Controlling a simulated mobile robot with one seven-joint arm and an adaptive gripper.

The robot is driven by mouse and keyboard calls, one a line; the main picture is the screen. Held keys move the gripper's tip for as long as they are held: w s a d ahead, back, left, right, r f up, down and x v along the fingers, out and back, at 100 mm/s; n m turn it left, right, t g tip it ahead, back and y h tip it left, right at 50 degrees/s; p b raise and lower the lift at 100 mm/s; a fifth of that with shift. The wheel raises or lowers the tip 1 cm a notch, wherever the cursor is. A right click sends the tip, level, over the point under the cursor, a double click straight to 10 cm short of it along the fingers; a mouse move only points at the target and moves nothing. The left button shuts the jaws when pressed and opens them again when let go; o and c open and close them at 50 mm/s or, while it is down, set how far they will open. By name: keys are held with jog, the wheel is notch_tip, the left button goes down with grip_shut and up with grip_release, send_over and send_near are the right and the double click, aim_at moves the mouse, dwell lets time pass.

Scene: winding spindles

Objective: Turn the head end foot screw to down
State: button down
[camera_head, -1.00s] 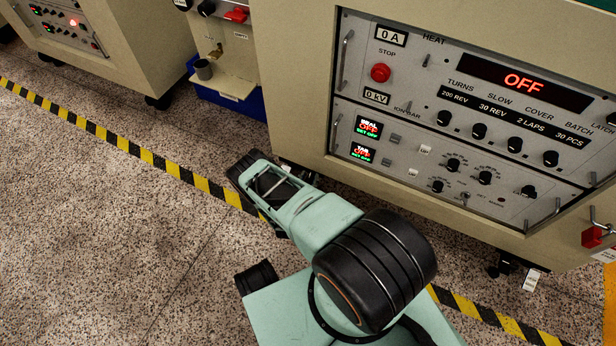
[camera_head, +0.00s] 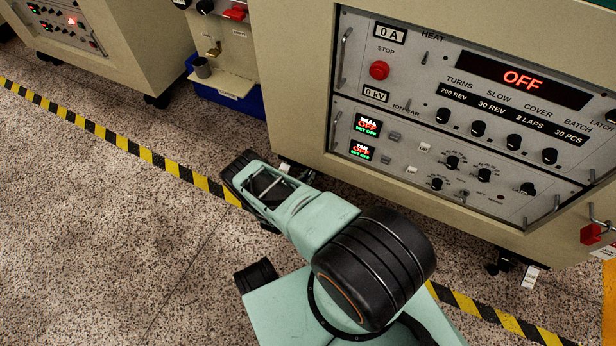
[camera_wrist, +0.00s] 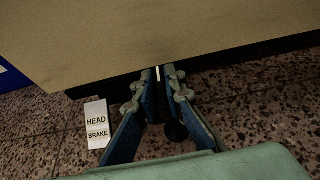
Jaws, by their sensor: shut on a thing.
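In the wrist view my gripper (camera_wrist: 159,76) reaches under the lower edge of the beige cabinet (camera_wrist: 130,35). Its two blue-grey fingers are close together at the tips, shut on a thin upright piece that I take to be the head end foot screw (camera_wrist: 158,73). Only a small light sliver of it shows between the tips; its turn position cannot be told. A dark round shape lies between the fingers lower down, and I cannot tell what it is.
The cabinet's control panel (camera_head: 470,110) is above my arm in the head view, its display reading OFF. Another foot (camera_head: 495,264) with a white tag (camera_head: 530,277) is at the right. A blue bin (camera_head: 228,101) stands left. Striped tape (camera_head: 125,143) crosses the open speckled floor.

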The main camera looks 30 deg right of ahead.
jog(key=shift+w+r+m+g+h, duration=0.15)
jog(key=shift+m+g+h, duration=0.65)
jog(key=shift+m+g, duration=0.4)
jog(key=c, duration=2)
grip_release()
jog(key=v, duration=1.2)
